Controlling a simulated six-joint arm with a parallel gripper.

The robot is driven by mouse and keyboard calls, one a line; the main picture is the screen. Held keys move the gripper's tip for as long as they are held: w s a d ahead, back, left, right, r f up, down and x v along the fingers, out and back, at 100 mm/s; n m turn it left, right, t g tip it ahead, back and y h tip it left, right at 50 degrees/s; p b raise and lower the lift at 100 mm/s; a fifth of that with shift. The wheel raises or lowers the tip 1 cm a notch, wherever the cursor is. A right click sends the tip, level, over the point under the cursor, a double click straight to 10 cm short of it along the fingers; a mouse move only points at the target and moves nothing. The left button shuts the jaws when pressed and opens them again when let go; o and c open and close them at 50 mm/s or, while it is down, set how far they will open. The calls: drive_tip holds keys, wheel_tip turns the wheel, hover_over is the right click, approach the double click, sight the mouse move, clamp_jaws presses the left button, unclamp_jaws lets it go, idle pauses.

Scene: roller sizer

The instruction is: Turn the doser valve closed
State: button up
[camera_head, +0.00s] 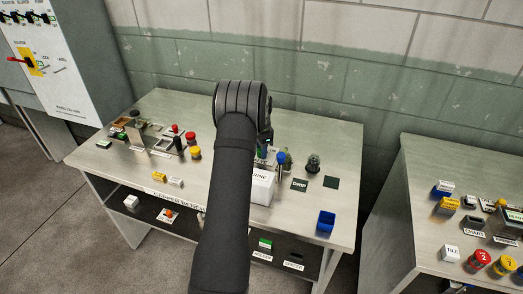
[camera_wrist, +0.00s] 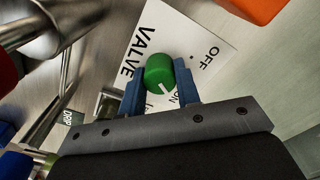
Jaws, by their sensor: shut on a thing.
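The doser valve is a green round knob (camera_wrist: 159,72) with a white pointer line, on a white plate (camera_wrist: 205,28) lettered VALVE, OFF and ON, in the wrist view. The white line points toward the ON side, near the lower right. My gripper (camera_wrist: 160,82) has its two blue fingers on either side of the knob, shut on it.
The bench (camera_head: 334,222) carries a white box (camera_head: 262,187), a blue-topped item (camera_head: 281,158), a blue bin (camera_head: 326,221) and several small coloured parts at left. In the wrist view, metal pipes (camera_wrist: 50,30) stand at left and an orange part (camera_wrist: 252,8) at top right.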

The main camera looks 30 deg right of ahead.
drive_tip(key=n, duration=0.4)
drive_tip(key=shift+n, duration=0.3)
drive_tip(key=n, duration=0.3)
drive_tip(key=shift+n, duration=0.4)
drive_tip(key=n, duration=0.3)
drive_tip(key=shift+n, duration=2)
drive_tip(key=o, duration=1)
